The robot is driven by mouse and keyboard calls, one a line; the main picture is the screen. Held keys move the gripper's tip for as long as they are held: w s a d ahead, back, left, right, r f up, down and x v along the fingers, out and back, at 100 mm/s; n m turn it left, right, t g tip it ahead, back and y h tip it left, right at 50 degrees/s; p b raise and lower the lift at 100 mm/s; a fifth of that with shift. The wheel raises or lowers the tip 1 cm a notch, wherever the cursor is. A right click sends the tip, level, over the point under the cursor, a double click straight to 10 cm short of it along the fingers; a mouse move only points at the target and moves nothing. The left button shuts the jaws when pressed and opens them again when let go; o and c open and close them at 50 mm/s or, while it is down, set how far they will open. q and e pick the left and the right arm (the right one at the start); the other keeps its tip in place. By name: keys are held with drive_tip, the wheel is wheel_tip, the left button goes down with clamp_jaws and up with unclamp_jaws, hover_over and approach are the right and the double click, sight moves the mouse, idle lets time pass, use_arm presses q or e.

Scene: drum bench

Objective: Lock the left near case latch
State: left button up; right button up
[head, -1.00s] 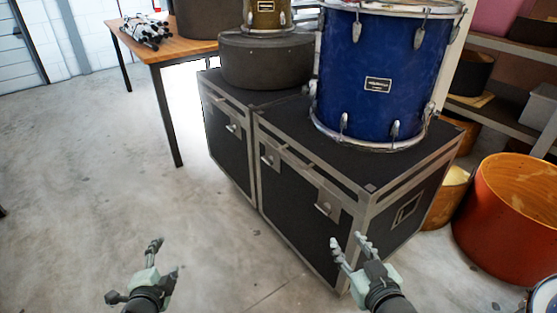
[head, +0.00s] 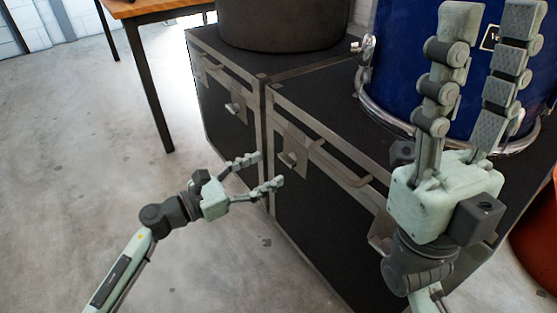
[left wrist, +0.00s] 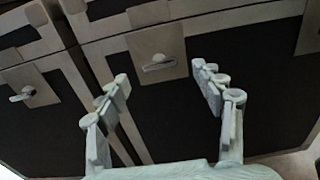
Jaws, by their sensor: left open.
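The near black case (head: 320,215) has metal edges and two front latches. Its left latch (head: 289,158) is a small metal tab on a square plate near the left corner. In the left wrist view this latch (left wrist: 158,63) shows between and beyond my fingertips, its tab lying nearly crosswise on the plate. My left gripper (head: 267,170) is open and empty in front of the case's left edge, pointing at it, apart from the latch. The case's right latch (head: 379,238) is partly hidden by my right gripper (head: 490,12), which is open, empty and raised, fingers up.
A far case (head: 222,100) with its own latch (head: 234,108) adjoins on the left. A blue drum (head: 400,75) stands on the near case, a dark round case (head: 285,22) behind. A handle (head: 345,165) juts from the near case's front. Floor at left is clear.

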sight(284, 160)
use_arm(q)
drive_tip(key=shift+x, duration=2.35)
drive_tip(key=shift+c, duration=0.3)
drive_tip(key=c, duration=1.1)
